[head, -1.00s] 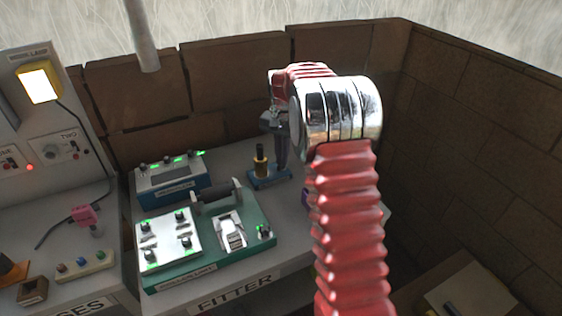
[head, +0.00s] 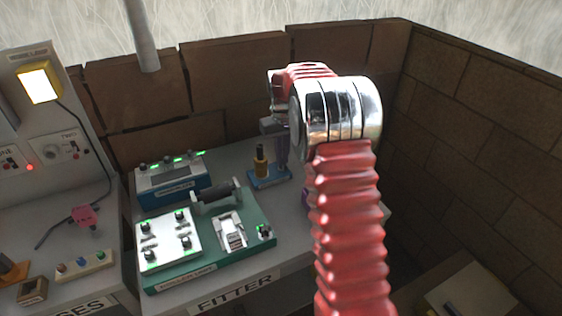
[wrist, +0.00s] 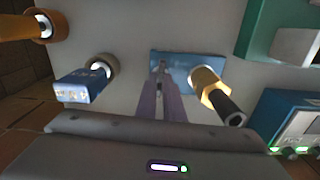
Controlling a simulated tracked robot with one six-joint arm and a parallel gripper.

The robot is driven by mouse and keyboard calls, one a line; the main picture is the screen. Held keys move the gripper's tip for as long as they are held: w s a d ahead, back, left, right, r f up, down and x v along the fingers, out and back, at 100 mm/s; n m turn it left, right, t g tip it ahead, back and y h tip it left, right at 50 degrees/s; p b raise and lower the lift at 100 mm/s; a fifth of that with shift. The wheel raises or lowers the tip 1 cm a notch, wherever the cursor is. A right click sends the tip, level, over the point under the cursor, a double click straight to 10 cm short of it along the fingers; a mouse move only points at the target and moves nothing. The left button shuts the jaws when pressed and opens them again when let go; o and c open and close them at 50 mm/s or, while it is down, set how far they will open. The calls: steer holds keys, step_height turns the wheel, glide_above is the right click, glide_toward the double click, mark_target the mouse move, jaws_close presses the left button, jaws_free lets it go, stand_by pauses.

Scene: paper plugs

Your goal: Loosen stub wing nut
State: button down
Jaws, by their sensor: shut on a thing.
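My gripper (wrist: 161,72) points down at a small blue base plate (wrist: 187,62) in the wrist view. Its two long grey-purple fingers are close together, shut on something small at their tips. I take this to be the stub wing nut, but the fingers hide its shape. In the head view the blue base plate (head: 268,180) stands on the bench, with my gripper (head: 281,163) over its right half. A brass post with a black top (head: 261,161) rises from the plate, left of the fingers. The post also shows right of the fingers in the wrist view (wrist: 212,90).
Left of the plate are a blue box with green lights (head: 172,184) and a green fixture (head: 210,262) with a black handle. The wrist view shows a blue labelled block (wrist: 82,87) and an orange-brown cylinder (wrist: 22,27) at left. A brick wall (head: 235,80) stands close behind.

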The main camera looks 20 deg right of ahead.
steer(key=n, duration=0.9)
steer(key=shift+n, duration=0.4)
steer(key=c, duration=2)
jaws_free()
steer(key=shift+r, duration=2)
steer(key=shift+f, duration=0.1)
steer(key=shift+f, duration=1.9)
